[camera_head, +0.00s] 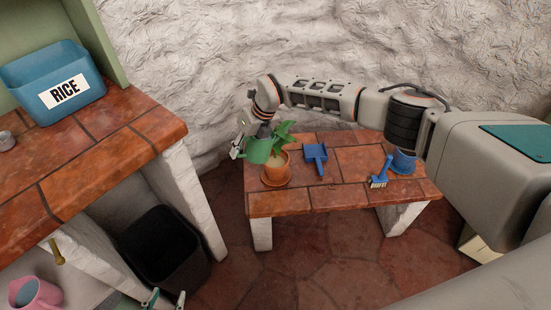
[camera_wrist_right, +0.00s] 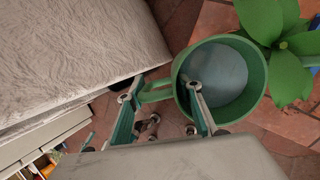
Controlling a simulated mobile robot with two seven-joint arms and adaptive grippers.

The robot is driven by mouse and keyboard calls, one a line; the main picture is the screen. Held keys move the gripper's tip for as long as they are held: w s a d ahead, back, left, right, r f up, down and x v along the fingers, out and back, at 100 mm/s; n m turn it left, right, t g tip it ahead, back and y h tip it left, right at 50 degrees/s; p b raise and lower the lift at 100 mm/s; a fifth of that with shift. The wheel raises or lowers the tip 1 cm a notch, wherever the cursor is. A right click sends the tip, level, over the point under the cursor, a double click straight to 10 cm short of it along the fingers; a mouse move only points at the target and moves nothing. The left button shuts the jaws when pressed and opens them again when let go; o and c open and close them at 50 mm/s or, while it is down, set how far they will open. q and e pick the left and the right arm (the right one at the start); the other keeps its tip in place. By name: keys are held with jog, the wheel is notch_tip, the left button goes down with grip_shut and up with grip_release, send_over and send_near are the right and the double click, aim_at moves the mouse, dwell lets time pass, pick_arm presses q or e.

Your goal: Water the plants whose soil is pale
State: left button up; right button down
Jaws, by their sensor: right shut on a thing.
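My right gripper (camera_head: 240,150) is shut on the handle of a green watering can (camera_head: 259,150). In the right wrist view the can (camera_wrist_right: 258,92) shows a blue-grey inside, and the gripper (camera_wrist_right: 162,118) has the handle between its fingers. A leafy plant (camera_head: 284,134) stands in a terracotta pot (camera_head: 275,170) on a saucer (camera_head: 276,182); the can is right beside it, partly covering the pot. The visible bit of soil looks pale. The leaves (camera_wrist_right: 285,72) also show beside the can in the wrist view. I cannot tell whether water flows. My left gripper (camera_head: 165,300) is open and empty at the bottom edge.
The low tiled bench (camera_head: 340,190) also holds a blue dustpan (camera_head: 316,154), a blue brush (camera_head: 380,174) and a blue pot (camera_head: 403,163). At left, a tiled counter (camera_head: 90,125) bears a blue RICE bin (camera_head: 35,72). A black bin (camera_head: 162,250) and pink vessel (camera_head: 36,292) are below.

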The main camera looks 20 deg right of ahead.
jog(key=shift+a+r, duration=0.5)
jog(key=shift+a, duration=0.05)
jog(key=shift+s+a+f+p, duration=0.1)
jog(key=shift+s+a+p, duration=0.2)
jog(key=shift+a, duration=0.25)
pick_arm(q)
jog(key=shift+t, duration=0.3)
jog(key=r, duration=0.1)
jog(key=w+r+p, duration=0.1)
jog(key=r, duration=0.1)
jog(key=w+r, duration=0.1)
jog(key=shift+w+r+p, duration=0.15)
jog(key=shift+p, duration=0.2)
pick_arm(e)
jog(key=s+a, duration=0.2)
jog(key=a, duration=0.4)
jog(key=shift+s+a, duration=0.25)
jog(key=shift+s, duration=0.05)
pick_arm(q)
jog(key=shift+s+f, duration=0.2)
jog(key=shift+s+f, duration=0.55)
jog(key=shift+f, duration=0.05)
jog(key=shift+d, duration=0.1)
